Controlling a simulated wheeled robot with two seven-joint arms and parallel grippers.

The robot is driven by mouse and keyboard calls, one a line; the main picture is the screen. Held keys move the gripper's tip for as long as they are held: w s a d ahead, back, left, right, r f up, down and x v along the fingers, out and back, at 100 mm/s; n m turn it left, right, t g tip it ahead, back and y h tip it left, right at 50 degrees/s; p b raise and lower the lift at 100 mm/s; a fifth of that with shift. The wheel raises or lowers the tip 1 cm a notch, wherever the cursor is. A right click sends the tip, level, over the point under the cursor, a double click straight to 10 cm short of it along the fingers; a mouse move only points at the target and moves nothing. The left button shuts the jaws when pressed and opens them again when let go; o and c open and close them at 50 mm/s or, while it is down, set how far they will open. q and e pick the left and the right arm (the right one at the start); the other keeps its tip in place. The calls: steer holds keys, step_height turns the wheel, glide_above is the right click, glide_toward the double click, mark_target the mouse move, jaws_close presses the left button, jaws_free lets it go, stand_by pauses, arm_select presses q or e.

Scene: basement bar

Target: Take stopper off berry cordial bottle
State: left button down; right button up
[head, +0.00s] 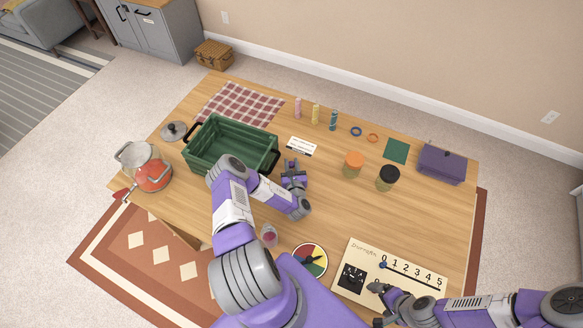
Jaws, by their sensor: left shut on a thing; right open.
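A small clear vessel with red-pink contents (269,236), which looks like the berry cordial bottle, stands near the table's front edge, beside my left arm. I cannot make out a stopper on it. My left gripper (292,168) is over the middle of the table, right of the green crate and beyond the bottle, apart from it. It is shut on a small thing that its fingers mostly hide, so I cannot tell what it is. My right gripper (377,304) is open and empty at the front right, by the numbered board.
A green crate (190,162), glass dispenser (152,174), orange-lidded jar (353,164), black-lidded jar (387,178) and purple box (441,165) stand on the wooden table (430,215). A coloured dial (310,260) and numbered board (350,255) lie in front. The right middle is clear.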

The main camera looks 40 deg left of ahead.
arm_select(q)
steer(key=shift+f, duration=0.6)
steer(key=shift+f, duration=0.45)
steer(key=shift+f+b, duration=0.1)
steer(key=shift+b, duration=0.25)
steer(key=shift+s+d, duration=0.1)
